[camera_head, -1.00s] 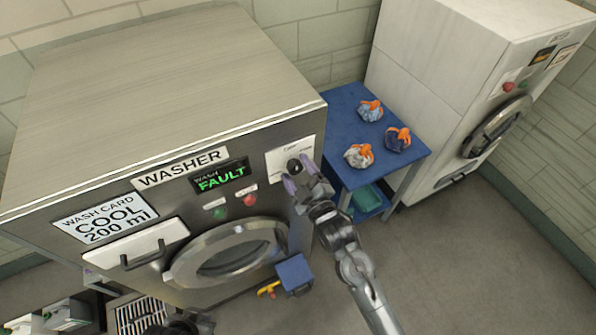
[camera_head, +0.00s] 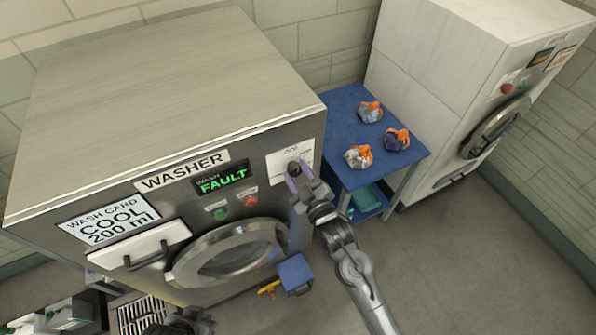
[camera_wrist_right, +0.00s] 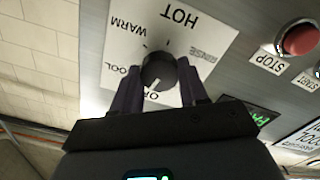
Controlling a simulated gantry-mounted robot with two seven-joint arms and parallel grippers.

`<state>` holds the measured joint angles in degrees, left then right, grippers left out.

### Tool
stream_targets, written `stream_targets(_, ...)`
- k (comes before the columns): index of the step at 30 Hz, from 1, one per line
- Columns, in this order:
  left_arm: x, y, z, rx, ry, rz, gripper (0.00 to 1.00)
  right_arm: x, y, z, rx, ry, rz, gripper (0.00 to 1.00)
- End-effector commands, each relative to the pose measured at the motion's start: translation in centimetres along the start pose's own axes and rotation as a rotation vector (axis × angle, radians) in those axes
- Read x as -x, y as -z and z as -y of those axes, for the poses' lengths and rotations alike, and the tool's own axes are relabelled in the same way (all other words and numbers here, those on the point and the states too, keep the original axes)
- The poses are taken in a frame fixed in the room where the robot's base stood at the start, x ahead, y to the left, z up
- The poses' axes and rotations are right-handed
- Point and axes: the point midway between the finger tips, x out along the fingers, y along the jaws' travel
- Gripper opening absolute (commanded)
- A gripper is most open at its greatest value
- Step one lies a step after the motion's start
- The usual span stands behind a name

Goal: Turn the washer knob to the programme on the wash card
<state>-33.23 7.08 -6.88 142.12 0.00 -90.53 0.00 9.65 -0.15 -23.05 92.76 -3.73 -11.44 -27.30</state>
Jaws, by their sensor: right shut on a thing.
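The washer knob (camera_head: 294,167) is small and dark, on a white dial plate at the right of the washer front (camera_head: 262,232). My right gripper (camera_head: 298,178) is shut on the knob, one finger on each side. In the right wrist view, the knob (camera_wrist_right: 158,70) sits between the fingers, its white mark towards the partly hidden OFF label. COOL, WARM, HOT and RINSE are printed around it. The wash card (camera_head: 107,218) reads COOL, 200 ml. The display (camera_head: 221,180) reads WASH FAULT. My left gripper (camera_head: 188,322) shows only partly at the bottom edge; its fingers are unclear.
A blue table (camera_head: 350,118) right of the washer holds three tied bundles. A white machine (camera_head: 430,70) stands beyond. Green and red buttons (camera_head: 250,201) sit left of the knob. A blue box (camera_head: 295,273) is below the washer door (camera_head: 228,252). The floor at right is clear.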

Motion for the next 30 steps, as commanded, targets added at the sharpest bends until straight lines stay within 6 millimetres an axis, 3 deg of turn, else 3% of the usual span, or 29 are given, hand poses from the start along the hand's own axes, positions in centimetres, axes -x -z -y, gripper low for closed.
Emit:
stream_targets(18, 3.1, 1.0, 0.1, 0.003, -0.002, 0.0, 0.0, 0.0, 0.1, -0.2, -0.563, -0.001, 0.002, 0.13)
stream_targets(30, 4.0, 1.3, -0.1, 0.009, -0.007, -0.001, 0.0, 0.0, 0.0, -0.1, -0.775, -0.001, 0.002, 0.13)
